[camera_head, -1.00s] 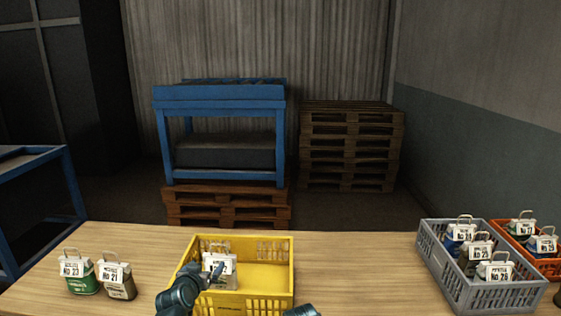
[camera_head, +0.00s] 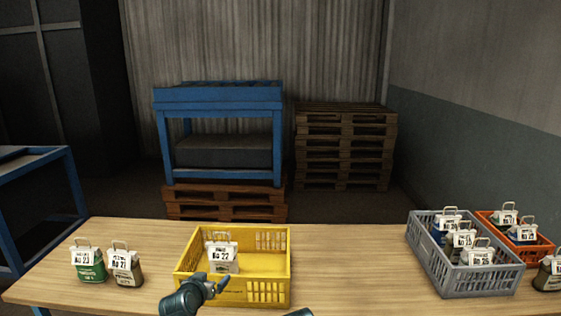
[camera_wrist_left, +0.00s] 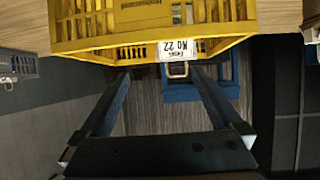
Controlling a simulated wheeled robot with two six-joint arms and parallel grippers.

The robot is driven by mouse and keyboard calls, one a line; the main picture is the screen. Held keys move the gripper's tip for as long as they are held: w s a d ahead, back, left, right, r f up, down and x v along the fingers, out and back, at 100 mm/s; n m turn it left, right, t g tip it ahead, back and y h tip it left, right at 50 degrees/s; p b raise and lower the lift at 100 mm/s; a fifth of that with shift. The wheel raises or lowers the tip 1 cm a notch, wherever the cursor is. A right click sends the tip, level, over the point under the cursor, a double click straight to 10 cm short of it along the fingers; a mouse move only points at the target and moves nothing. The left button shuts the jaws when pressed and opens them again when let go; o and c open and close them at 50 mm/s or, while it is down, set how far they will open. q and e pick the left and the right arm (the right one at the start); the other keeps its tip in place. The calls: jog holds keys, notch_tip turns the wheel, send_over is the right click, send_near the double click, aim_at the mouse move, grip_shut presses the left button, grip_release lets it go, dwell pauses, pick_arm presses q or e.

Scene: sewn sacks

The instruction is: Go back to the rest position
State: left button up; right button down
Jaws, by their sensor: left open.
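My left gripper (camera_head: 211,286) is in front of the yellow crate (camera_head: 272,292) on the table, at its near wall. In the left wrist view its two dark fingers (camera_wrist_left: 160,78) stand wide apart with nothing held between them. The sack labelled No 22 (camera_head: 222,258) stands upright inside the crate at its left side, apart from the gripper. Its label (camera_wrist_left: 182,47) and wire handle also show in the left wrist view. Only a rounded bit of my right arm shows at the bottom edge of the head view; its jaws are out of frame.
Sacks No 23 (camera_head: 89,264) and No 21 (camera_head: 125,267) stand left on the table (camera_head: 350,275). A grey crate (camera_head: 480,284) and an orange crate (camera_head: 540,251) hold sacks at right. Another sack (camera_head: 547,273) stands beside the grey crate. The table between the yellow and grey crates is clear.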

pick_arm(q)
jog(key=s+d+f+m+g+h, duration=0.1)
jog(key=s+d+f+m+g, duration=0.1)
jog(key=s+d+f+g, duration=0.7)
jog(key=s+d+f+g+y, duration=0.1)
jog(key=s+d+g, duration=0.1)
jog(key=s, duration=0.6)
jog(key=s+d+f+g+y, duration=0.1)
jog(key=s+d+y, duration=0.1)
jog(key=s, duration=0.5)
jog(key=shift+s+d+f+m+g, duration=0.3)
jog(key=shift+s+d+m+g, duration=0.1)
jog(key=shift+d, duration=0.25)
